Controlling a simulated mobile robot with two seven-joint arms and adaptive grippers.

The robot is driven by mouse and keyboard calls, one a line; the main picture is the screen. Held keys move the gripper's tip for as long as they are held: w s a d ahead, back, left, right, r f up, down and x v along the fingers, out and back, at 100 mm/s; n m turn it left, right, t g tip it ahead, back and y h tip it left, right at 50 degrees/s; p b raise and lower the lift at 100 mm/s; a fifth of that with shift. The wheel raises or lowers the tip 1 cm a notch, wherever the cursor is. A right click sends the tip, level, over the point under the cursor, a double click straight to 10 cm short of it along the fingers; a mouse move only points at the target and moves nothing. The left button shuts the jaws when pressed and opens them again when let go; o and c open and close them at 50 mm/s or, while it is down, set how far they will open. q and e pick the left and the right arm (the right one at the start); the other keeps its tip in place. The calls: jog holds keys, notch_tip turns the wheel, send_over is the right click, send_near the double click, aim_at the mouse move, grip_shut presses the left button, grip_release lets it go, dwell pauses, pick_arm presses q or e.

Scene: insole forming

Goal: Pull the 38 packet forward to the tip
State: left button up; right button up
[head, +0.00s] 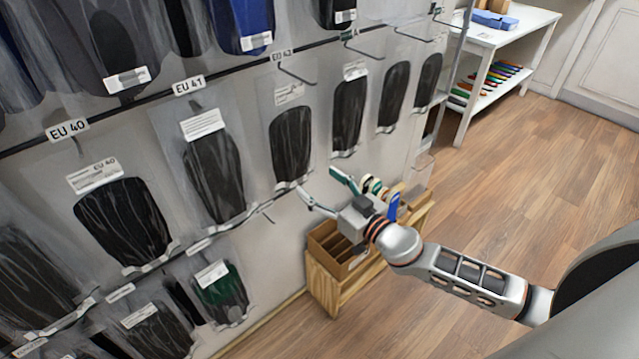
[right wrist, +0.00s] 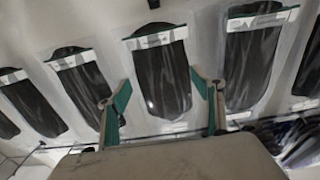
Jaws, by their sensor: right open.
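Black insole packets hang in rows on a pegboard wall. I cannot read a 38 on any packet or tag, so I cannot tell which packet is the 38. In the right wrist view my open right fingers (right wrist: 162,103) stand either side of the lower part of a black packet (right wrist: 162,78) with a white label. Contact is not visible. My left gripper is not in view.
Other packets hang close on both sides, such as one labelled EU 40 (head: 125,222). A wooden bin (head: 322,285) with compartments stands on the floor below my right gripper. A white shelf unit (head: 535,22) stands at the back right. The wooden floor right of the bin is clear.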

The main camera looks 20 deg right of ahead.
aim_at(298, 167)
jog(key=shift+p+x, duration=0.6)
jog(key=shift+x, duration=3.3)
jog(key=c, duration=1.2)
